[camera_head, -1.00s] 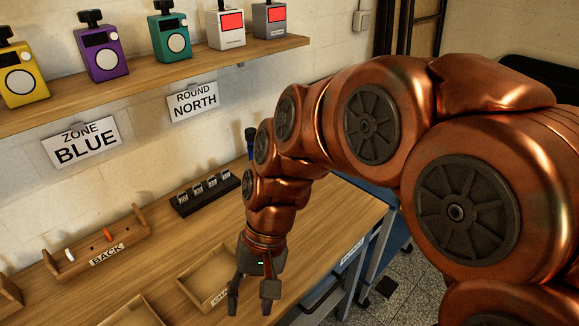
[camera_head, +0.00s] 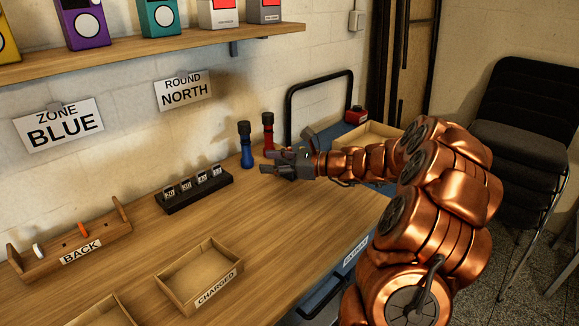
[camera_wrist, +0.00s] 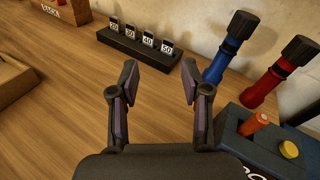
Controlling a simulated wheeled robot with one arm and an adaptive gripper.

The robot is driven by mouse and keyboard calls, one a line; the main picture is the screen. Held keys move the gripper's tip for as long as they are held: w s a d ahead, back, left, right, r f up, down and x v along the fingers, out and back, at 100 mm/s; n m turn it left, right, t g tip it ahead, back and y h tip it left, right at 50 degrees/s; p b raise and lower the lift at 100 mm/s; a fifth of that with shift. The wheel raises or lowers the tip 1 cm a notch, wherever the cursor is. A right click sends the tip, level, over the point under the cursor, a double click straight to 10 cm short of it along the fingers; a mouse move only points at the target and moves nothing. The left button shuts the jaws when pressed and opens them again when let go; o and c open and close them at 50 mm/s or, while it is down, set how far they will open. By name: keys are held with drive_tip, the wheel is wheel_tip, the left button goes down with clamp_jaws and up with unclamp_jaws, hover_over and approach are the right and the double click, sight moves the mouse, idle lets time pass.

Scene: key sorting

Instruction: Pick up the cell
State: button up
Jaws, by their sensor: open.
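An orange cell (camera_wrist: 253,124) stands partly sunk in a dark blue block (camera_wrist: 232,133) at the right of the wrist view, beside a round yellow piece (camera_wrist: 288,149). My gripper (camera_head: 270,161) hides that spot in the head view. In the wrist view my gripper (camera_wrist: 160,75) is open with nothing between its fingers, left of the cell and apart from it. Another orange cell (camera_head: 83,230) and a white one (camera_head: 38,250) sit in the wooden rack marked BACK (camera_head: 108,238). The frames do not show which cell is meant.
A blue torch (camera_head: 246,146) and a red torch (camera_head: 268,132) stand close to my gripper. A black holder with numbered tags (camera_head: 200,195) lies to the left. A wooden tray marked CHARGED (camera_head: 235,285) is at the front. The table middle is clear.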

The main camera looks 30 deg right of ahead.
sight(289, 150)
drive_tip(key=d+f+m+t+h, duration=0.1)
drive_tip(key=d+m, duration=0.1)
drive_tip(key=d, duration=0.2)
drive_tip(key=d+f+m+t+h+b, duration=0.1)
drive_tip(key=d, duration=0.3)
drive_tip(key=d+f+m+t+h, duration=0.1)
drive_tip(key=d+f+m, duration=0.1)
drive_tip(key=d, duration=0.3)
drive_tip(key=shift+w+d+m+t, duration=0.1)
drive_tip(key=shift+w+m+t, duration=0.2)
drive_tip(key=shift+w+t, duration=0.1)
drive_tip(key=shift+w+d, duration=0.1)
drive_tip(key=shift+d, duration=0.1)
drive_tip(key=shift+b+x, duration=0.35)
drive_tip(key=shift+x, duration=3.45)
drive_tip(key=shift+d, duration=0.1)
drive_tip(key=shift+r, duration=0.1)
clamp_jaws()
